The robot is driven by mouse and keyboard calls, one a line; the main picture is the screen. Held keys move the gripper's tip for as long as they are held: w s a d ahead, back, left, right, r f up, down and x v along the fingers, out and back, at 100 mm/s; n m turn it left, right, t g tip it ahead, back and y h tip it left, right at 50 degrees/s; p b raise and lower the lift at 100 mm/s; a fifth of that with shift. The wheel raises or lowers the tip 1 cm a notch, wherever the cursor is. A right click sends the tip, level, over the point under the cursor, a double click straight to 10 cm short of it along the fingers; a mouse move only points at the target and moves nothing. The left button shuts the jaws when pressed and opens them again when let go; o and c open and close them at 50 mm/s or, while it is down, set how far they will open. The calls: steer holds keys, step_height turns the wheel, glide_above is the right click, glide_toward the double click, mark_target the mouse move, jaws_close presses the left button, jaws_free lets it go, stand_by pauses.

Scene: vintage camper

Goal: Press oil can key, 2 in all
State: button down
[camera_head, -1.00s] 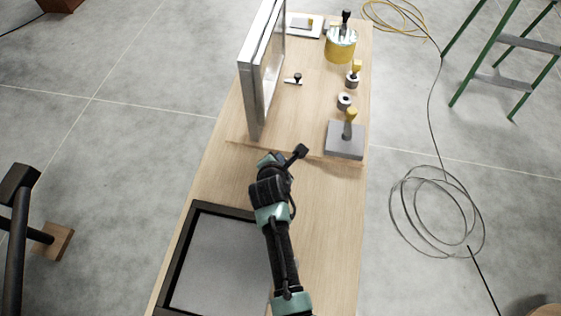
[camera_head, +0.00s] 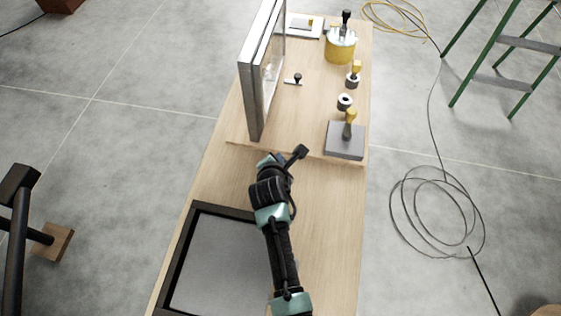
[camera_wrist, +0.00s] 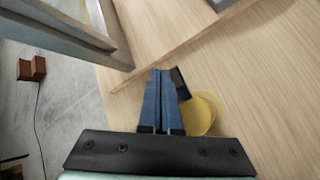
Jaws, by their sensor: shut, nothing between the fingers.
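My gripper (camera_wrist: 160,75) is shut and empty; its two blue fingers lie side by side in the wrist view. Just right of the fingers is a round yellow thing (camera_wrist: 203,115) with a dark piece (camera_wrist: 180,84) at its upper left. It may be the oil can and its key, but the fingers and gripper body cover part of it. Whether the fingertips touch the dark piece I cannot tell. In the head view my gripper (camera_head: 272,160) is over the middle of the wooden bench (camera_head: 325,205), and my arm hides the yellow thing there.
An upright framed panel (camera_head: 262,75) stands beyond my gripper, behind a thin wooden strip (camera_head: 240,143). A grey block with a yellow-topped handle (camera_head: 345,140), small rollers (camera_head: 345,101) and a yellow pot (camera_head: 341,48) stand at the right. A dark-framed tray (camera_head: 185,255) lies at front left.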

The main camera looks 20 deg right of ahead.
steer(key=shift+f, duration=0.1)
stand_by(0.6)
steer(key=shift+f, duration=0.3)
steer(key=shift+f+b, duration=0.3)
steer(key=shift+b, duration=0.1)
stand_by(0.3)
steer(key=shift+s+f, duration=0.15)
steer(key=shift+f, duration=0.35)
stand_by(0.5)
steer(key=shift+r, duration=0.1)
steer(key=shift+r+p, duration=0.9)
steer(key=shift+r, duration=0.1)
steer(key=shift+r, duration=0.1)
step_height(320, 180, up, 5)
steer(key=p, duration=0.5)
